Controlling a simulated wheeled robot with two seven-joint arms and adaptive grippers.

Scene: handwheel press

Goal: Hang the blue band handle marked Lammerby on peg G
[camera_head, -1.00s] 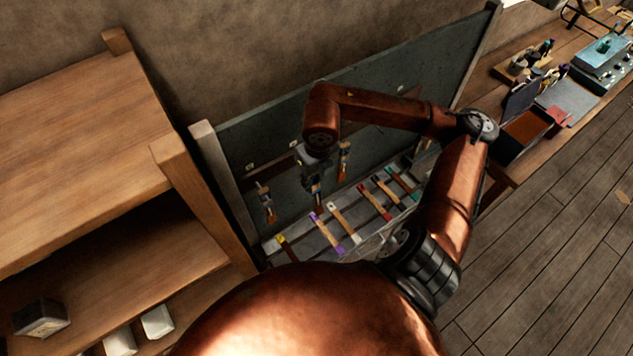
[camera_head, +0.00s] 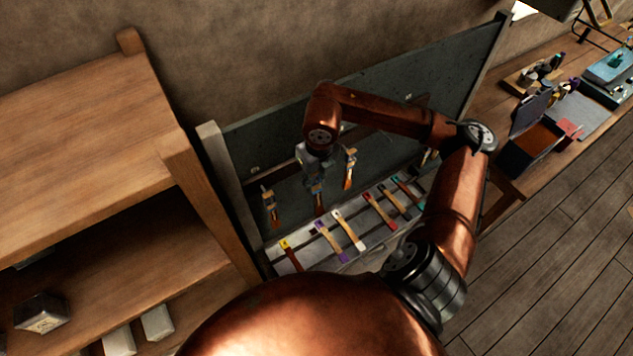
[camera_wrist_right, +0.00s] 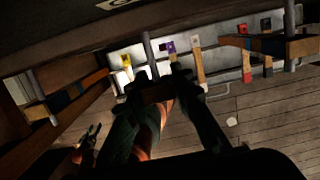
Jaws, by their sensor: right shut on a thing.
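My right gripper (camera_head: 314,182) is in front of the dark peg board (camera_head: 240,150), shut on a wooden handle with a blue band (camera_head: 319,203). The handle hangs down close to the board; whether it touches a peg is hidden. In the right wrist view a brown end of the held handle (camera_wrist_right: 157,94) shows between the fingers. One handle (camera_head: 269,207) hangs on the board to the left and another (camera_head: 349,168) to the right; both seem to have blue bands. The name Lammerby and the letter G cannot be read. My left gripper is out of view.
Below the board a pale tray (camera_head: 352,264) holds several handles with yellow, purple, white, red and other coloured bands. A wooden shelf (camera_head: 80,110) stands close on the left. A workbench with boxes (camera_head: 530,150) is at the right.

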